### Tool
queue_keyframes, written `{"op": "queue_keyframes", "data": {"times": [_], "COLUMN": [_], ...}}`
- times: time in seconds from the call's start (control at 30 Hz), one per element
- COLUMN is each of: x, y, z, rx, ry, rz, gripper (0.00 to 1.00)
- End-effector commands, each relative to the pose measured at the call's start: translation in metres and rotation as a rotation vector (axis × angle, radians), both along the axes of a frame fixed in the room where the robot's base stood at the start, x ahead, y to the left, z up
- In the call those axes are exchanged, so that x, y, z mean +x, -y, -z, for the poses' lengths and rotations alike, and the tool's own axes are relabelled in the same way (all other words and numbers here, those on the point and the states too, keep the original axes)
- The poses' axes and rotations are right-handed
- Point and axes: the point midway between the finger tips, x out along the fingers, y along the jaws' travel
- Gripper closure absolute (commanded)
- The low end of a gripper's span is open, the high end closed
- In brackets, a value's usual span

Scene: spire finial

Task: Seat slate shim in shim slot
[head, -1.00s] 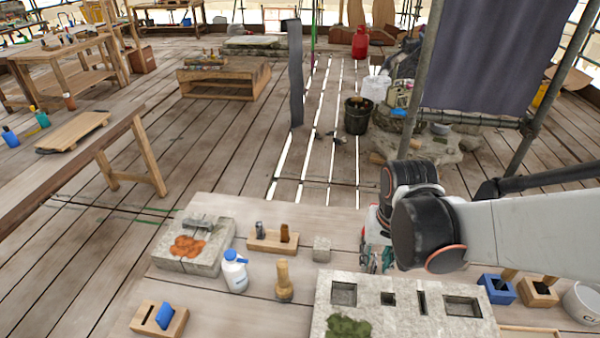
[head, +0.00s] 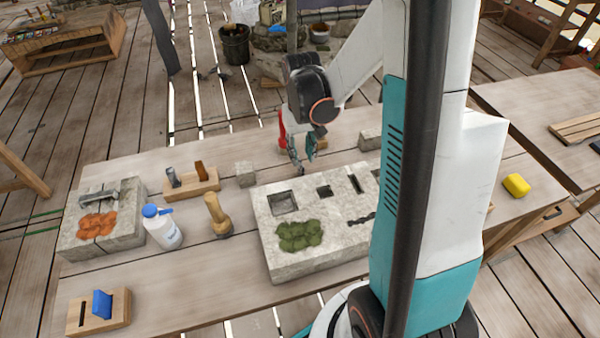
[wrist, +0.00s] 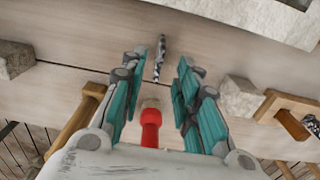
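The pale stone block (head: 285,255) on the table has several recesses in its top. A narrow dark one (head: 356,184) looks like the shim slot, and I see nothing in it. A wooden rack (head: 205,187) left of the block holds a dark grey upright piece (head: 172,178), perhaps the slate shim, and a brown one. The rack also shows at the right of the wrist view (wrist: 292,104). My gripper (head: 302,160) is over the table behind the block. In the wrist view its fingers (wrist: 158,80) are apart, with nothing held between them.
A red-handled tool (wrist: 151,125) shows below the fingers, and a small dark-and-white object (wrist: 159,58) lies beyond them. A stone cube (head: 245,174), a white bottle (head: 163,228) and a wooden-handled tool (head: 216,214) stand left of the block. Moss (head: 299,235) lies on it.

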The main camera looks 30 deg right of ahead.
Motion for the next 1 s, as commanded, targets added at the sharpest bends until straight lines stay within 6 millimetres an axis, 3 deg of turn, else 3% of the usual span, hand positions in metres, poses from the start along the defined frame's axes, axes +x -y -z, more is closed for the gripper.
{"op": "queue_keyframes", "data": {"times": [0.33,0.6,0.87,1.0], "x": [0.001,0.005,0.005,0.005], "y": [0.000,0.002,0.002,0.002], "z": [0.025,0.063,0.066,0.066], "rx": [0.000,0.000,0.000,0.000], "ry": [0.000,0.000,0.000,0.000], "rz": [0.000,0.000,0.000,0.000], "gripper": [0.71,0.71,0.71,0.98]}}
